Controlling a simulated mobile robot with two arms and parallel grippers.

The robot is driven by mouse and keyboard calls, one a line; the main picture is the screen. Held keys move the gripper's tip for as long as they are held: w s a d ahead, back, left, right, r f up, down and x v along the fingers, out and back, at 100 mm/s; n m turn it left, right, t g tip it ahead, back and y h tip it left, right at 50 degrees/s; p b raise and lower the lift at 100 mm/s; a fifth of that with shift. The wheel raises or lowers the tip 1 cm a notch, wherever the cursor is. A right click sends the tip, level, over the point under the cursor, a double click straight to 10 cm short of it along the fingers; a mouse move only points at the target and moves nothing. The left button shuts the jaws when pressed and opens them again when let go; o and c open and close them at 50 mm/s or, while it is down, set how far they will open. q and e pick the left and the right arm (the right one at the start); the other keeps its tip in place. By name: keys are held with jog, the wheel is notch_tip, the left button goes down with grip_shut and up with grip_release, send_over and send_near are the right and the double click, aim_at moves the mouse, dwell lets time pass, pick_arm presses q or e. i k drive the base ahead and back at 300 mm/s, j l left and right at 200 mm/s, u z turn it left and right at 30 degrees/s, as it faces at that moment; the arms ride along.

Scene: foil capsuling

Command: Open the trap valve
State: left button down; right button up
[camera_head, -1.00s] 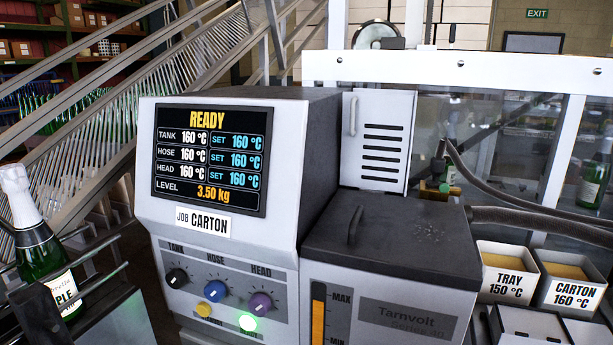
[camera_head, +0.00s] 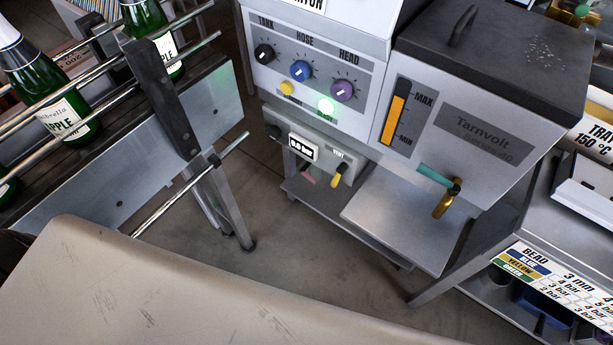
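Below the Tarnvolt hot-melt unit (camera_head: 490,120) is a brass tap (camera_head: 446,203) with a teal lever pointing left. Its spout points down over a bare grey shelf (camera_head: 400,222). Further left, a small panel (camera_head: 312,155) carries a pressure display that seems to read 0.0 bar. A yellow lever (camera_head: 338,176) and a pinkish lever (camera_head: 308,178) hang under this panel. No readable label tells me which of these is the trap valve. Neither of my grippers is in view.
A conveyor (camera_head: 150,140) with green bottles (camera_head: 60,100) and metal rails stands at the left. A bench (camera_head: 520,220) with a bead chart (camera_head: 560,290) is at the right.

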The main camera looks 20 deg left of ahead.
aim_at(301, 170)
jog(key=k+j+u, duration=0.35)
jog(key=i+j+z, duration=0.15)
jog(key=j, duration=0.2)
jog(key=i+j+z, duration=0.2)
jog(key=j, duration=0.15)
jog(key=i+j+z, duration=0.15)
jog(key=j, duration=0.2)
jog(key=k, duration=0.6)
jog(key=l+z, duration=0.1)
jog(key=l, duration=0.3)
jog(key=i+l+z, duration=0.15)
jog(key=l, duration=0.2)
jog(key=i+l+z, duration=0.1)
jog(key=l, duration=0.3)
